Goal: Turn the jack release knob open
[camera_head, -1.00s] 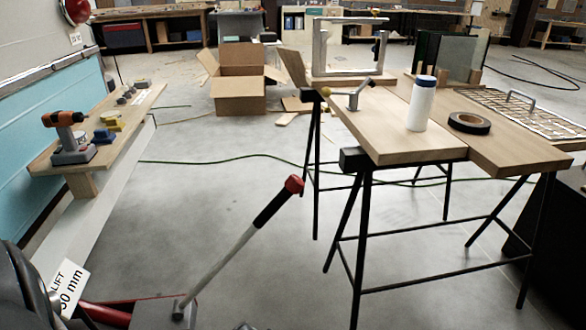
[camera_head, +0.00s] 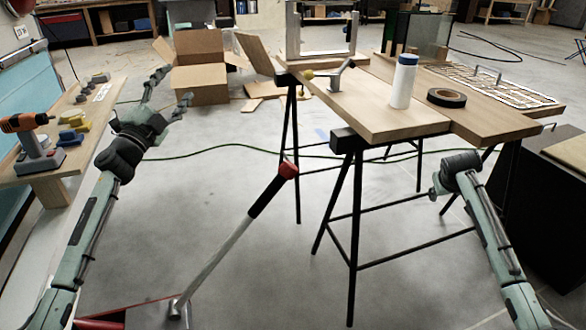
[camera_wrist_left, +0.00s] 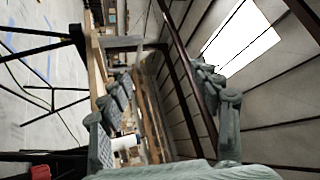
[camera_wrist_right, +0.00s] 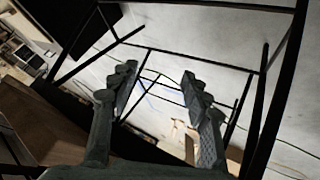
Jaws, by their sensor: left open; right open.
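The jack's long handle (camera_head: 215,255) slants up from the bottom left of the head view to a black grip with a red end (camera_head: 287,170). Part of the red jack body (camera_head: 140,316) shows at the bottom edge. I cannot make out the release knob. My left gripper (camera_head: 172,88) is open and empty, raised at the left, apart from the jack. Its spread fingers show in the left wrist view (camera_wrist_left: 160,85). My right arm reaches up at the right; its gripper shows open and empty in the right wrist view (camera_wrist_right: 158,78), apart from the jack.
A trestle table (camera_head: 400,125) holds a white bottle (camera_head: 403,85) and black tape roll (camera_head: 446,98). A bench (camera_head: 55,165) with a drill (camera_head: 35,145) stands left. A cardboard box (camera_head: 200,85) sits behind my left gripper. A green cable crosses the open floor.

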